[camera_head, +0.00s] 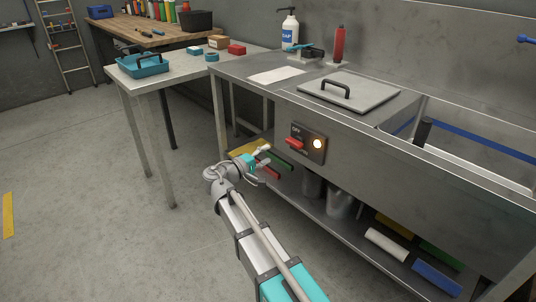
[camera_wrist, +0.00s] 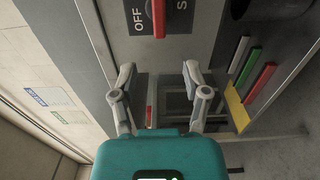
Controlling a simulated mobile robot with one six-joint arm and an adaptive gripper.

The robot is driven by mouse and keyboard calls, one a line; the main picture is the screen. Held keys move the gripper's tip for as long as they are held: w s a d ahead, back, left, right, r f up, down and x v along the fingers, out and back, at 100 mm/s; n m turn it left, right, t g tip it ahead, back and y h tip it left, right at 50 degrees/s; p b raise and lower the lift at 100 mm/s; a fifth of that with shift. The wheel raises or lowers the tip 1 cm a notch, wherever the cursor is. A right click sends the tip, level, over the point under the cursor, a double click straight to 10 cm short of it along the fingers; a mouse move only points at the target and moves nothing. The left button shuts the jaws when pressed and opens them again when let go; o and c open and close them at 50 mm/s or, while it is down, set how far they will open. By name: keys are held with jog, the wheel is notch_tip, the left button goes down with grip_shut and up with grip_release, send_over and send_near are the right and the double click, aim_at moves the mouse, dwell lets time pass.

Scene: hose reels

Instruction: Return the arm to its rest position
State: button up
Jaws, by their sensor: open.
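My gripper (camera_head: 268,159) is in front of the steel bench, below and left of the switch panel (camera_head: 307,145). In the wrist view its two fingers (camera_wrist: 159,72) are spread apart with nothing between them. The panel has a red lever (camera_head: 294,143), an "OFF" label and a lit pale lamp (camera_head: 318,144). The lever (camera_wrist: 158,18) also shows at the top of the wrist view, beyond the fingertips and apart from them. My arm reaches up from the bottom of the head view. Part of the gripper is hard to make out against the lower shelf.
A steel bench (camera_head: 430,165) with a lid (camera_head: 348,92) and an open basin stands at the right. Its lower shelf (camera_head: 365,262) holds coloured bars and metal containers. A side table (camera_head: 190,70) bears a teal tray (camera_head: 142,65).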

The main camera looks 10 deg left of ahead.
jog(key=s+d+f+m+g+y, duration=0.25)
jog(key=d+f+g, duration=0.2)
jog(key=d, duration=0.45)
jog(key=s+d+f+m+g+y, duration=0.1)
jog(key=s+d+f+m+g, duration=0.15)
jog(key=d+f, duration=0.5)
jog(key=s+d+f+m+g+y, duration=0.1)
jog(key=s+d+f+m+g, duration=0.2)
jog(key=d, duration=0.8)
jog(key=s+d+f+m+g+y, duration=0.35)
jog(key=s+y, duration=0.35)
jog(key=s, duration=0.3)
notch_tip(320, 180, up, 38)
jog(key=p, duration=3.8)
jog(key=shift+d+n+g, duration=0.15)
jog(key=shift+n+g, duration=0.2)
jog(key=shift+n, duration=0.1)
